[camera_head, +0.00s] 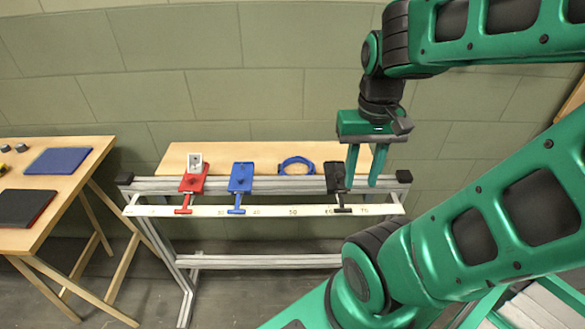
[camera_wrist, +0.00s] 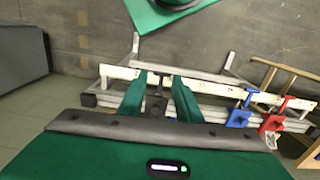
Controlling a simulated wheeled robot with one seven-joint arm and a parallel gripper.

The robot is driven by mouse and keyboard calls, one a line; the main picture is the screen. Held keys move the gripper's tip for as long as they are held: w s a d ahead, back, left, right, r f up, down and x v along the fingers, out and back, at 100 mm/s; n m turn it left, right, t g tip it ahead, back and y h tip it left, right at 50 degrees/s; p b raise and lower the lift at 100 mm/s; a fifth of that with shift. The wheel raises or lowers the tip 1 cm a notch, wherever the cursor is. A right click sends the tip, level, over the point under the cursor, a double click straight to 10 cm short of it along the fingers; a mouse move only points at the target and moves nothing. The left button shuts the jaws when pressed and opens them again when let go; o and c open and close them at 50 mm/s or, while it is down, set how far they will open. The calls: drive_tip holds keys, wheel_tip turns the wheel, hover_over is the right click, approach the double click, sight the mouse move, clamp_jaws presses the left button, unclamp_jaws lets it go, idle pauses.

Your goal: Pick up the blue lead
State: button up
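The blue lead (camera_head: 296,166) lies loosely coiled on the wooden shelf behind the white scale rail, between the blue carriage and the black carriage. I cannot make it out in the wrist view. My gripper (camera_head: 362,182) points down to the right of the lead, near the black carriage (camera_head: 337,176). Its two green fingers are apart with nothing held between them. In the wrist view the open fingers (camera_wrist: 158,82) show on either side of the dark carriage, which appears beyond them.
The white scale rail (camera_head: 270,211) runs along the front of the metal frame. A blue carriage (camera_head: 241,178) and a red carriage (camera_head: 192,183) with a white socket (camera_head: 195,162) sit on it. A wooden table (camera_head: 84,185) stands at left. A block wall is behind.

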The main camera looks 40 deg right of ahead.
sight(280, 167)
drive_tip(key=shift+o, duration=0.4)
